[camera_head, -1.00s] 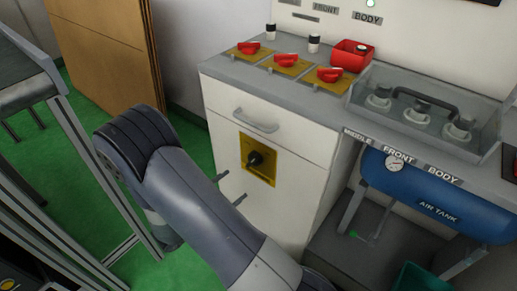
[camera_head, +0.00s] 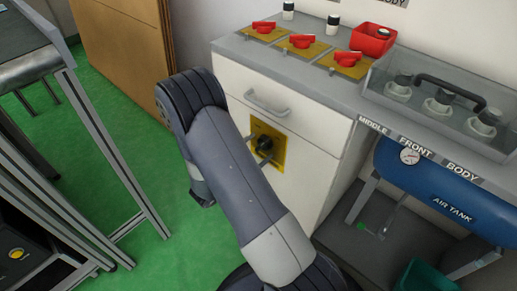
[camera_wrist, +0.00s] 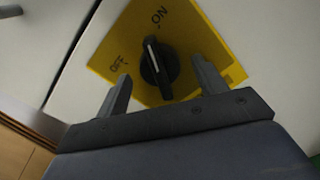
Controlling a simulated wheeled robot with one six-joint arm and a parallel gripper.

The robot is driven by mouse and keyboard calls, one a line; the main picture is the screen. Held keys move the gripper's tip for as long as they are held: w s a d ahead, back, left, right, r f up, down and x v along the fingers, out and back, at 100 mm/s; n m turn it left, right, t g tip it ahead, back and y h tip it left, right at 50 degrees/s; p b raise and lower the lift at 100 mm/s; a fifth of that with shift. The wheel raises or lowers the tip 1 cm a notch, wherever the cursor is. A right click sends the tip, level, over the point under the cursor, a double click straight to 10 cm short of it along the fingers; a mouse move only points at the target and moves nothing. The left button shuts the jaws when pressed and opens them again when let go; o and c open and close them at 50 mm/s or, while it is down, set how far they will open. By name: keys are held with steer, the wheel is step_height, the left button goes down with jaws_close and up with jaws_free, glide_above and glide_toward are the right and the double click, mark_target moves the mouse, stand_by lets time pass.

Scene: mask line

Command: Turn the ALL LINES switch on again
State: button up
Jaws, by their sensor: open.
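A black rotary switch knob (camera_wrist: 157,70) sits on a yellow plate (camera_wrist: 205,25) marked OFF at left and ON at top. The knob's white line points up, slightly left of ON. In the head view, the knob (camera_head: 264,143) and plate (camera_head: 278,160) are on the white cabinet's front, below the drawer. No ALL LINES label is readable. My gripper (camera_wrist: 161,69) is open, its two fingers to either side of the knob in the wrist view, with visible gaps. Contact and depth are unclear. In the head view my gripper (camera_head: 257,150) is at the plate, partly behind my arm.
Above the switch is a drawer handle (camera_head: 266,104). Several red handles (camera_head: 302,41) and a red box (camera_head: 373,40) are on the countertop. A blue air tank (camera_head: 430,178) is at right. A metal-framed table (camera_head: 110,150) stands at left, with green floor between.

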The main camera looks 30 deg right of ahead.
steer(key=shift+w+d, duration=0.15)
steer(key=shift+d, duration=0.25)
steer(key=c, duration=1)
steer(key=shift+f+m+b, duration=0.25)
steer(key=shift+m+b, duration=0.45)
steer(key=shift+b, duration=0.55)
steer(key=shift+m+b, duration=0.7)
steer(key=shift+b, duration=0.05)
steer(key=shift+r+m, duration=0.25)
steer(key=shift+m, duration=0.05)
steer(key=o, duration=1)
steer(key=shift+a, duration=0.1)
